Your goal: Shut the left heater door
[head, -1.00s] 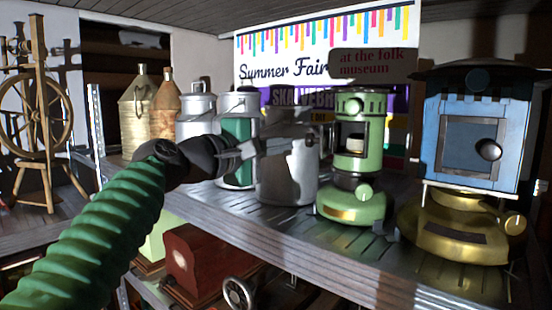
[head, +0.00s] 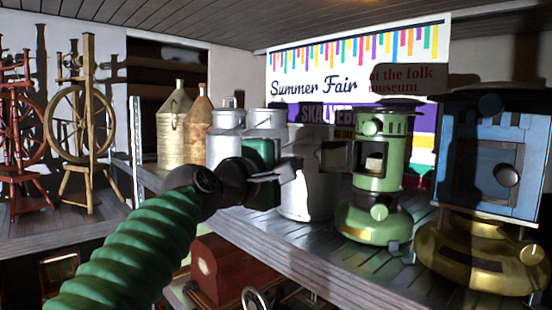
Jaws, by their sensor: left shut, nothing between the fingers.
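The left heater is the green one (head: 372,212), upright on the shelf. Its dark-framed door (head: 338,156) stands open, swung out to the left. The heater's opening shows a pale piece inside. My left gripper (head: 296,168) is shut and empty, in front of the milk cans. Its fingertips point right, a little left of the open door, with a small gap between them in the picture. I cannot tell the depth between them. My right gripper is not in view.
A blue heater with a brass base (head: 480,262) stands right of the green one, its door shut. Milk cans (head: 312,195) crowd the shelf (head: 300,246) behind my gripper. A red box (head: 235,268) is below. Spinning wheels stand far left.

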